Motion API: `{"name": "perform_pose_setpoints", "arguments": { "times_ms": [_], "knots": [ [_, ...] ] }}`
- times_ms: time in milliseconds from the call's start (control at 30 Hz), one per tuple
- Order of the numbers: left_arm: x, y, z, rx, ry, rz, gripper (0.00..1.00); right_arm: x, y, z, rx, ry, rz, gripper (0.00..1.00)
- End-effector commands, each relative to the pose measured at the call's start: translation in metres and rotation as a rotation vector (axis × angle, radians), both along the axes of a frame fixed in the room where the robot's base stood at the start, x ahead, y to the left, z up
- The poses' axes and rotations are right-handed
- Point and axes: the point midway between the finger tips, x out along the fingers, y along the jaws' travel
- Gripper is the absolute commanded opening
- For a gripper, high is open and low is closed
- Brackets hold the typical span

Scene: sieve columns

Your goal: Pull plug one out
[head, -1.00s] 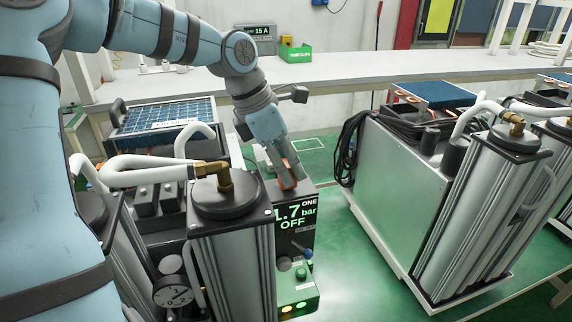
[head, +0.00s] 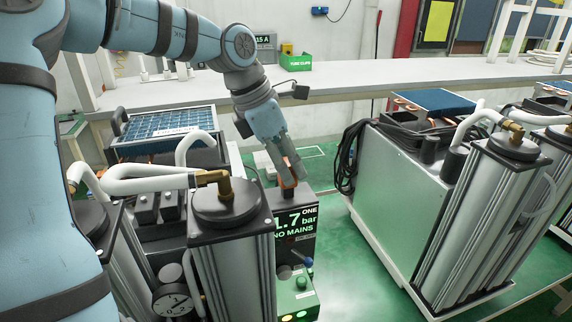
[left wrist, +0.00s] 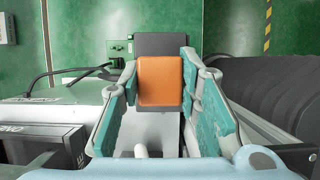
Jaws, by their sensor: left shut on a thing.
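An orange plug (head: 289,170) is held between the fingers of my left gripper (head: 292,166), just over the top of the dark panel marked ONE (head: 294,248). The panel's display reads 1.7 bar and NO MAINS. In the left wrist view the plug's orange face (left wrist: 160,81) sits between the two teal finger pads, with a dark grey block (left wrist: 160,44) behind it. My left gripper is shut on the plug. Whether the plug's lower end is clear of its socket is hard to see. My right gripper is not in view.
A silver column with a black cap (head: 226,203) and a white hose stands left of the panel. Another machine with a silver side (head: 398,205) and black cables stands to the right. Green floor lies between them. A long pale bench (head: 350,76) runs behind.

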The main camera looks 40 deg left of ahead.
Motion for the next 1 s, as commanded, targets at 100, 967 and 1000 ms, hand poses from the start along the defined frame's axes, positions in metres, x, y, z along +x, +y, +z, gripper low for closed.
{"name": "perform_pose_setpoints", "arguments": {
  "times_ms": [100, 967, 1000],
  "knots": [
    [0.001, 0.000, 0.003, -0.001, -0.003, 0.002, 0.00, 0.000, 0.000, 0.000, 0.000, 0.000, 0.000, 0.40],
    [-0.049, 0.035, 0.050, -0.011, -0.007, -0.002, 0.54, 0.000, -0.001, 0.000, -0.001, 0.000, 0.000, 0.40],
    [-0.061, 0.043, 0.049, -0.011, -0.008, -0.003, 0.54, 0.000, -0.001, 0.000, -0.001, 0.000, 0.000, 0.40]
  ]
}}
